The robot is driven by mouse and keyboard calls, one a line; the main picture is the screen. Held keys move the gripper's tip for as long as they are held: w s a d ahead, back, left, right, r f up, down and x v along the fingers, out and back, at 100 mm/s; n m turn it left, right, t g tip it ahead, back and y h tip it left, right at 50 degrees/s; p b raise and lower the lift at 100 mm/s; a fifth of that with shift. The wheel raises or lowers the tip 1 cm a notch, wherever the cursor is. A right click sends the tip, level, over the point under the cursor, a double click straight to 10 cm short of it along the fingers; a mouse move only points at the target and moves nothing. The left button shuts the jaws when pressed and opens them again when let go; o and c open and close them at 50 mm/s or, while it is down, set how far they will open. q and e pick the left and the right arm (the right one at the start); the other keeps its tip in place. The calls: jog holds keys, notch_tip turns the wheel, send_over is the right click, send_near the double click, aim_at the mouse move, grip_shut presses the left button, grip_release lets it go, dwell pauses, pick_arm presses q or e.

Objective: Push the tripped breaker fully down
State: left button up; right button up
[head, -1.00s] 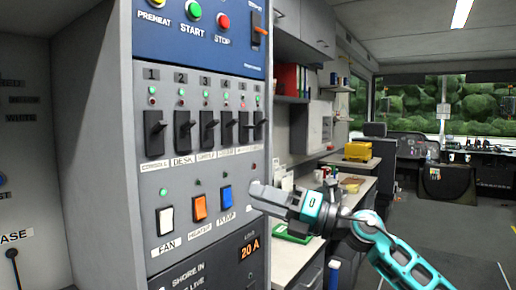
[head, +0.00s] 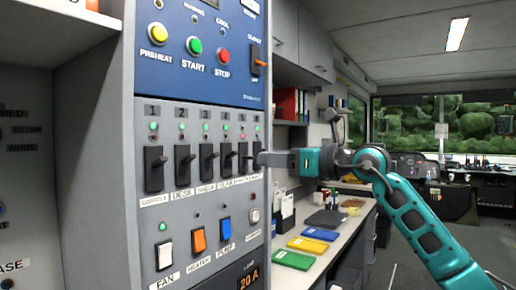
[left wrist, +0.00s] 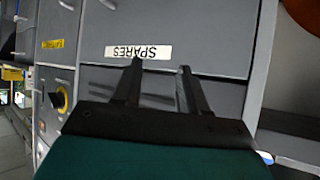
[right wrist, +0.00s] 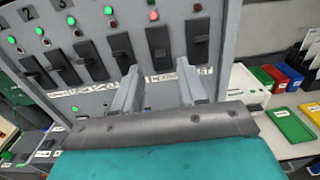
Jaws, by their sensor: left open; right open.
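A row of black numbered breakers sits on the grey panel (head: 205,112). The breaker under the lit red lamp (right wrist: 158,45), fifth in the row, is the tripped one; in the head view (head: 243,155) it is narrow, and its exact lever angle is hard to tell. My right gripper (right wrist: 159,78) is open and empty, its fingers pointing at the panel just below and to either side of that breaker in the right wrist view. Contact cannot be told. In the head view the right gripper (head: 262,158) overlaps the panel's right edge. My left gripper (left wrist: 157,70) is open and empty, before a drawer labelled SPARES.
The sixth breaker (right wrist: 197,38) stands close to the right finger. Below the row are white, orange (head: 198,239) and blue rocker switches. A counter at right holds coloured folders (head: 308,244).

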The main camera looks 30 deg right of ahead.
aim_at(254, 158)
jog(key=shift+p+x, duration=0.45)
jog(key=shift+x, duration=1.95)
grip_shut()
